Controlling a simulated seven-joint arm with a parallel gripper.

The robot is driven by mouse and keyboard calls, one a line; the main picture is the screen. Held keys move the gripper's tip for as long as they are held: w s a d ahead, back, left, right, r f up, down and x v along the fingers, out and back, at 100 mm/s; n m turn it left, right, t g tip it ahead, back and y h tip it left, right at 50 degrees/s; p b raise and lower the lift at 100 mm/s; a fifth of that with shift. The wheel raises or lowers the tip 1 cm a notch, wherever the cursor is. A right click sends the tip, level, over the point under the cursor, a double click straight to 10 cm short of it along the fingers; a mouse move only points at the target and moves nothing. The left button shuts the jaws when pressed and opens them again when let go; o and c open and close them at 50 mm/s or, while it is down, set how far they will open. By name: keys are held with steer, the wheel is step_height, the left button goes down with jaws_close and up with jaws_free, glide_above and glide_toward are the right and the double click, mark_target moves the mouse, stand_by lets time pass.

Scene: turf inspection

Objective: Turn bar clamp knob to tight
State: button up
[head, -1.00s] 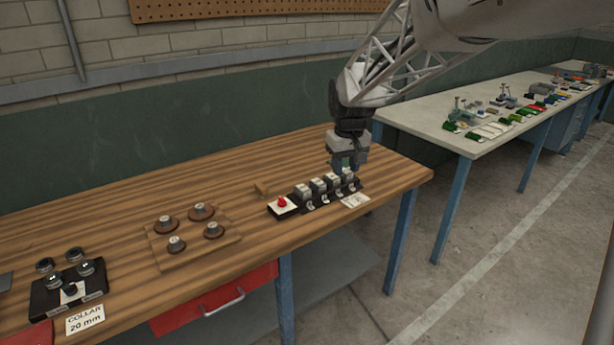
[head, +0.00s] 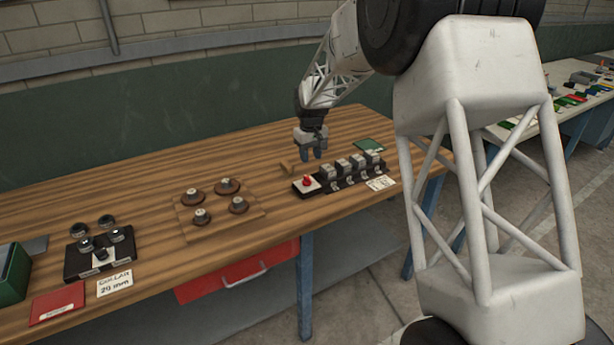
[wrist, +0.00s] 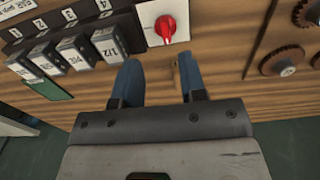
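A red knob (head: 307,181) stands on a white square plate (head: 303,189) at the left end of a black base holding several grey blocks. No tight marking is legible. The red knob also shows near the top of the wrist view (wrist: 166,28), with a pale pointer line on it. My gripper (head: 313,155) hangs above the bench, just behind the knob. In the wrist view its two blue fingers (wrist: 158,65) are spread apart with nothing held, and the knob lies beyond their tips.
Numbered grey blocks (wrist: 75,51) stand close beside the knob. A green card (head: 369,145) lies behind the blocks.

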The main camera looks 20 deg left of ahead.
mark_target(307, 177)
steer(key=shift+w+a+f, duration=0.35)
steer(key=shift+a+f, duration=0.25)
steer(key=shift+a, duration=0.15)
steer(key=shift+f, duration=0.15)
steer(key=shift+f, duration=3.75)
jaws_close()
